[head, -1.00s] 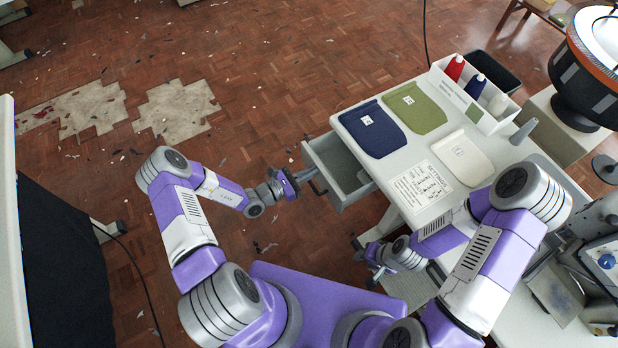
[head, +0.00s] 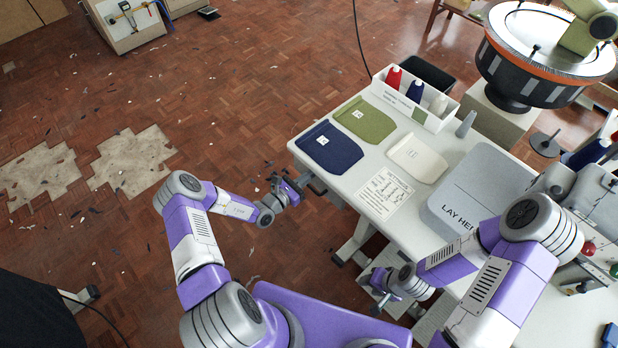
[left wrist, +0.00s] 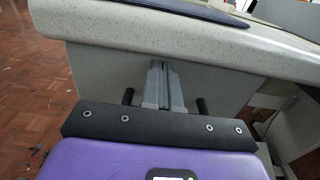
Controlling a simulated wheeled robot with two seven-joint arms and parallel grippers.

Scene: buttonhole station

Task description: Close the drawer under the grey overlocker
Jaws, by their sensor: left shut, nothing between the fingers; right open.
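The drawer front (left wrist: 100,75) is a pale grey panel under the tabletop edge in the left wrist view. It sits close beneath the overhanging top, and no open drawer interior shows. Two dark handle ends (left wrist: 202,106) flank my fingers. My left gripper (head: 299,184) is shut and empty, its fingertips (left wrist: 165,72) at the drawer front, apparently touching it. My right gripper (head: 376,306) is open and empty, low beside the table. A grey machine with red and green knobs, likely the overlocker (head: 592,205), stands at the right edge of the head view.
The tabletop (head: 345,182) bears blue (head: 330,147) and green (head: 365,120) fabric pieces, a cream piece (head: 417,158), a printed sheet (head: 384,193) and a thread box (head: 410,105). A dark bin (head: 428,75) stands behind. The floor left of the table is clear apart from scraps.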

